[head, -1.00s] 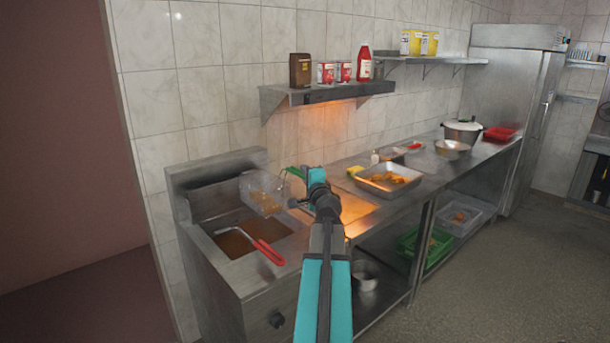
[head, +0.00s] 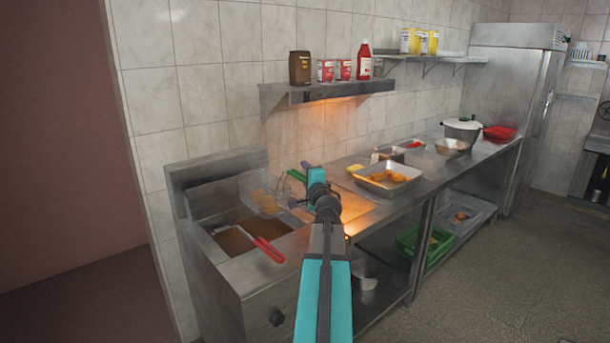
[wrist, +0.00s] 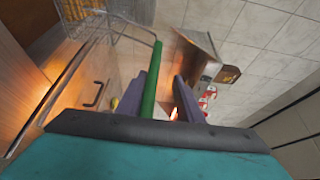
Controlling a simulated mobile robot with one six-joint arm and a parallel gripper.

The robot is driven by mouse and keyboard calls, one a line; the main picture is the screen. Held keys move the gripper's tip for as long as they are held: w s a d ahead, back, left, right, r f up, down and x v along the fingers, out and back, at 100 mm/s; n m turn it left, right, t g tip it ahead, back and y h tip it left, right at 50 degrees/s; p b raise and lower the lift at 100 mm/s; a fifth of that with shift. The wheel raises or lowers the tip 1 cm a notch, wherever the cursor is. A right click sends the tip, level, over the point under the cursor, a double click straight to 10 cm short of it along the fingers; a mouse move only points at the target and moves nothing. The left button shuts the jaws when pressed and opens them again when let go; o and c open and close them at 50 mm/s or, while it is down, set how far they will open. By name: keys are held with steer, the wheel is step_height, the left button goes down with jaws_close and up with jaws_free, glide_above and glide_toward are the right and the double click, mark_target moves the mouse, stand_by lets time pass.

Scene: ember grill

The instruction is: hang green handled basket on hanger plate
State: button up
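The green-handled basket (head: 262,194) is a wire basket holding orange-brown food. It is tilted over the back right of the fryer, above the oil; I cannot tell whether it touches the hanger plate (head: 215,168), the upright metal back of the fryer. Its green handle (head: 297,175) points toward my gripper. In the wrist view, the handle (wrist: 151,85) lies along the left purple finger of my gripper (wrist: 168,65), with a visible gap to the right finger. The wire basket (wrist: 88,18) shows at the top left there. In the head view, my wrist hides the fingers.
A red-handled basket (head: 262,245) sits in the fryer oil at the front. A wall shelf (head: 325,93) with bottles and cartons hangs above. A metal tray of food (head: 388,180) stands on the counter to the right. A green crate (head: 425,243) is below.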

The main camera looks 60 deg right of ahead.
steer(key=shift+s+a, duration=0.1)
steer(key=b+v, duration=0.3)
steer(key=v, duration=0.5)
stand_by(0.5)
steer(key=shift+s+a+f+b, duration=0.1)
steer(key=shift+s+a+b, duration=0.1)
steer(key=shift+b, duration=0.25)
steer(key=b+v, duration=0.2)
steer(key=b, duration=0.4)
steer(key=shift+b+v, duration=1.45)
steer(key=shift+b, duration=0.9)
